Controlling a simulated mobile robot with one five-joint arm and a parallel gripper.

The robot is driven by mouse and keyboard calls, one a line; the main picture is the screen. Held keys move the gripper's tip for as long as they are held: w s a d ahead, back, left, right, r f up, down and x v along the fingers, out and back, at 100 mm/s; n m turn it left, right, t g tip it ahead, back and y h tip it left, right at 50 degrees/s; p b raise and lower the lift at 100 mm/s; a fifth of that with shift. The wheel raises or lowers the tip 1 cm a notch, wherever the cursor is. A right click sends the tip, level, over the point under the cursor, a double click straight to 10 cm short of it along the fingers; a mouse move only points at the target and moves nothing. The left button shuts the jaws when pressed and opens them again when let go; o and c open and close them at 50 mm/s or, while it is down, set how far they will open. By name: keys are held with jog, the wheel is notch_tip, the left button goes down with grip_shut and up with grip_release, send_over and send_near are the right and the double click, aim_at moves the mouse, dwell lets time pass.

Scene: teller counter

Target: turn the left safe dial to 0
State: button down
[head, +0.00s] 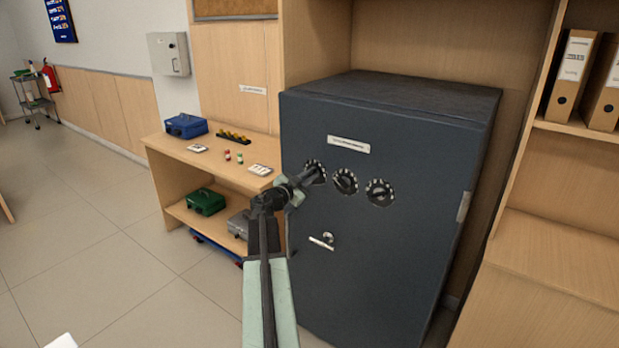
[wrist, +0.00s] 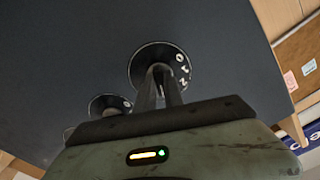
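The dark grey safe (head: 385,260) stands in the middle of the head view with three black dials in a row on its door. The left dial (head: 314,165) is partly covered by my gripper (head: 307,177). The middle dial (head: 345,182) and the right dial (head: 380,193) are uncovered. In the wrist view, the fingers of my gripper (wrist: 162,78) are close together on the knob of the left dial (wrist: 180,58). White digits, including 0, 1 and 2, show on its right side there. The knob's pointer is hidden by the fingers.
The safe's handle (head: 322,241) sits below the dials. A wooden shelf unit (head: 160,145) on the left carries a blue cash box (head: 186,126) and small items. Shelves with binders (head: 573,75) stand on the right. The floor (head: 80,240) at left is clear.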

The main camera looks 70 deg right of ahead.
jog(key=shift+n, duration=0.3)
jog(key=n, duration=2.3)
jog(key=shift+f, duration=0.1)
jog(key=shift+n, duration=0.3)
dwell(0.3)
jog(key=c, duration=1.4)
grip_release()
jog(key=shift+c, duration=0.2)
